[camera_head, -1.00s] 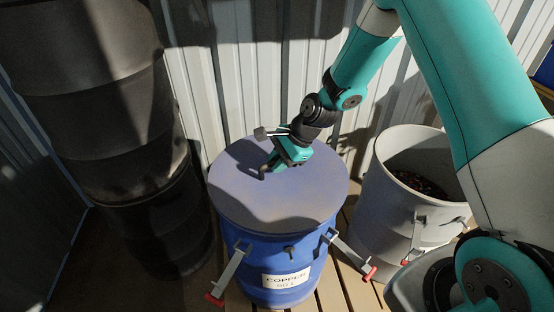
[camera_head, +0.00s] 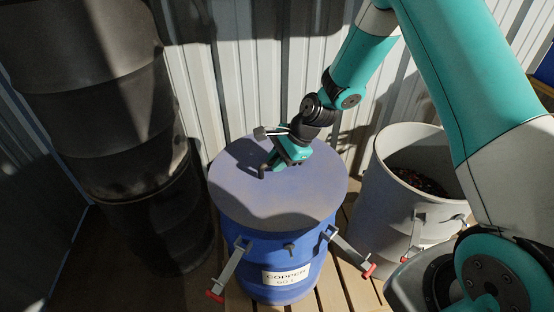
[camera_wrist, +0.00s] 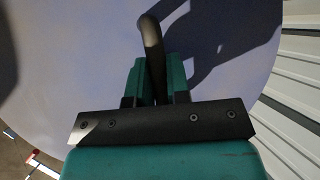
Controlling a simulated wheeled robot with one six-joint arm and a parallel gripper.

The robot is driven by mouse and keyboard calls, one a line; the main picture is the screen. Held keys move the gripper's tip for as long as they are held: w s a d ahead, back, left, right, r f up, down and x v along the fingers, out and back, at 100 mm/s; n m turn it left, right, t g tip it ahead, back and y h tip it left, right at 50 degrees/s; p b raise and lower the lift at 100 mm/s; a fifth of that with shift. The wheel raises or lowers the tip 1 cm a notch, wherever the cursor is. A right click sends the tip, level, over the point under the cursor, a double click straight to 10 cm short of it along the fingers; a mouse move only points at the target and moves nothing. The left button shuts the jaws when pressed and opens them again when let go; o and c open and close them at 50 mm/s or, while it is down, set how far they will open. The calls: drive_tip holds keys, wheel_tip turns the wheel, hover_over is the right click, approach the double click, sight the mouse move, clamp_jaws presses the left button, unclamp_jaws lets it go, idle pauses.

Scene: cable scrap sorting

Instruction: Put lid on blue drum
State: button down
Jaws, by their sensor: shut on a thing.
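The blue drum (camera_head: 256,248) stands upright on a wooden pallet, with a white label reading COPPER on its front. The round blue-grey lid (camera_head: 290,205) lies over the drum's top and covers its opening; it looks about level. I cannot tell whether it is fully seated all around. My gripper (camera_head: 272,167) is above the lid and shut on its dark bent handle, which also shows in the wrist view (camera_wrist: 151,40) between the teal fingers (camera_wrist: 158,78). The lid surface (camera_wrist: 95,50) fills most of the wrist view.
Latches with red tips hang outward at the drum's left (camera_head: 230,270) and right (camera_head: 348,251). An open grey drum (camera_head: 375,215) with dark scrap stands to the right. Stacked black drums (camera_head: 100,120) stand at left. A corrugated wall (camera_head: 240,75) is close behind.

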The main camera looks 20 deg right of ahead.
idle(0.3)
drive_tip(key=c, duration=1)
unclamp_jaws()
drive_tip(key=p+v, duration=0.3)
drive_tip(key=v, duration=1.4)
drive_tip(key=s+a+r+n+g, duration=0.1)
drive_tip(key=s+a+r+n, duration=0.7)
drive_tip(key=s+a+n, duration=0.15)
drive_tip(key=s+a+r+n+g+h, duration=0.1)
drive_tip(key=s+a+r+n, duration=0.1)
drive_tip(key=s+n, duration=0.5)
drive_tip(key=s+a+r+n+h, duration=0.1)
drive_tip(key=s+r+n, duration=0.1)
drive_tip(key=s+n, duration=0.5)
drive_tip(key=shift+m, duration=0.55)
drive_tip(key=r+p, duration=0.8)
drive_tip(key=s+r+p, duration=0.1)
drive_tip(key=r+p, duration=0.3)
drive_tip(key=shift+a, duration=0.1)
